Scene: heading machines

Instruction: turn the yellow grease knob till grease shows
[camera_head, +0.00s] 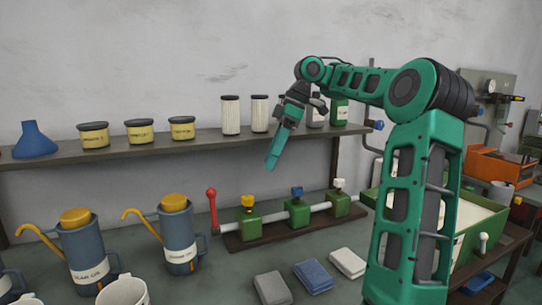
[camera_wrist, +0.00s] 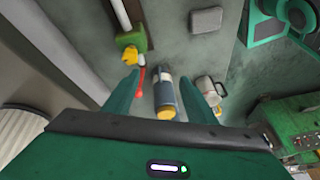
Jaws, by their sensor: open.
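The yellow grease knob (camera_head: 248,201) sits on top of the left green block (camera_head: 248,222) of a pipe manifold on the bench. The knob also shows in the wrist view (camera_wrist: 130,56), ahead and to the left of my fingers. No grease can be made out around it. My gripper (camera_head: 272,163) is above the bench and above the manifold, apart from the knob, pointing down. In the wrist view its two fingers (camera_wrist: 162,92) are spread with nothing held between them. A red lever (camera_head: 212,205) stands just left of the knob.
Blue (camera_head: 297,192) and white (camera_head: 340,184) knobs top the other manifold blocks. Oil cans (camera_head: 180,245) stand left of the manifold, and folded cloths (camera_head: 314,276) lie in front. A shelf (camera_head: 120,153) with tins and filters runs behind, close to my gripper.

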